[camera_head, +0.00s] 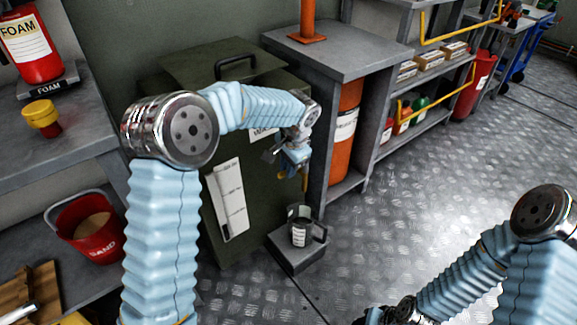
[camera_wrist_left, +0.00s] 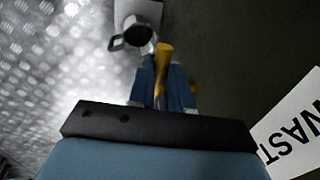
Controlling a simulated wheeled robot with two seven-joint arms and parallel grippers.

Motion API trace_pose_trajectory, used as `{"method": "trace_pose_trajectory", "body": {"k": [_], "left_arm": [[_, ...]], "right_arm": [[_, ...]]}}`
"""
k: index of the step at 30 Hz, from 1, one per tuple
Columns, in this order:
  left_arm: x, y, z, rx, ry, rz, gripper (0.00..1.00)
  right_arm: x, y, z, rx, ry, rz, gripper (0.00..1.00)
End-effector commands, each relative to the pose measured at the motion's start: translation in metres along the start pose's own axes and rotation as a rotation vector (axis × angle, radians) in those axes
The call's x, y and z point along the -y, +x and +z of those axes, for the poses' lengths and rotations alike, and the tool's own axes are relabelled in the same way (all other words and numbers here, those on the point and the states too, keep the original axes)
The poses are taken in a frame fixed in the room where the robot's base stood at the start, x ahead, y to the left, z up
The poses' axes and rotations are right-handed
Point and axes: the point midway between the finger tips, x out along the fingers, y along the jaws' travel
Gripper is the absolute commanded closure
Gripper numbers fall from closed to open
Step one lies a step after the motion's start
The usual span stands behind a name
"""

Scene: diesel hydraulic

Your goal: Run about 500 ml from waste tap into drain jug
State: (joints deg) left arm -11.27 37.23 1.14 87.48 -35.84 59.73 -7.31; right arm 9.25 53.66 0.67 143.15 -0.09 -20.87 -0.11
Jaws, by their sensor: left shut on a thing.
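My left gripper (camera_head: 286,170) is at the front of a dark green cabinet tank (camera_head: 228,120). In the left wrist view its fingers (camera_wrist_left: 165,92) are shut on the yellow lever of the waste tap (camera_wrist_left: 164,55). The tap body is mostly hidden by the gripper. The drain jug (camera_head: 300,232), a dark-handled jug with a white label, stands upright on a grey block below the tap. It also shows in the left wrist view (camera_wrist_left: 137,36), beyond the lever. Its fill level cannot be told. My right forearm is at the lower right, its fingers outside the picture.
The grey block (camera_head: 290,262) stands on the metal floor (camera_head: 370,235), which is open to the right. An orange cylinder (camera_head: 343,135) and grey bench (camera_head: 335,52) are right of the tank. A red sand bucket (camera_head: 90,228) and grey shelf (camera_head: 60,145) are left.

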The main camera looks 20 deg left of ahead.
Motion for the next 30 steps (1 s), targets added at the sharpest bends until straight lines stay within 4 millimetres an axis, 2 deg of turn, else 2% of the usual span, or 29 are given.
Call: {"method": "trace_pose_trajectory", "body": {"k": [4,12,22,23,24,27,30], "left_arm": [[-0.006,-0.001,-0.002,0.015,-0.076,0.000,1.00],[-0.025,-0.006,-0.008,0.075,-0.380,0.000,1.00],[-0.026,-0.006,-0.008,0.081,-0.413,0.000,1.00],[-0.026,-0.006,-0.008,0.081,-0.413,0.000,0.77],[-0.026,-0.006,-0.008,0.081,-0.413,0.000,0.71],[-0.026,-0.006,-0.008,0.081,-0.412,0.000,0.56],[-0.026,-0.005,-0.008,0.081,-0.412,0.000,0.56]], "right_arm": [[0.000,0.001,0.000,0.000,0.000,0.000,0.57],[0.002,-0.002,0.000,0.001,-0.001,-0.001,0.57],[0.002,-0.002,0.001,0.002,-0.001,-0.001,0.57],[0.002,-0.002,0.001,0.002,-0.001,-0.001,0.57],[0.002,-0.002,0.001,0.001,-0.001,-0.001,0.57],[0.002,-0.002,0.001,0.001,-0.001,-0.001,0.57],[0.002,-0.002,0.001,0.001,-0.001,-0.001,0.57]]}}
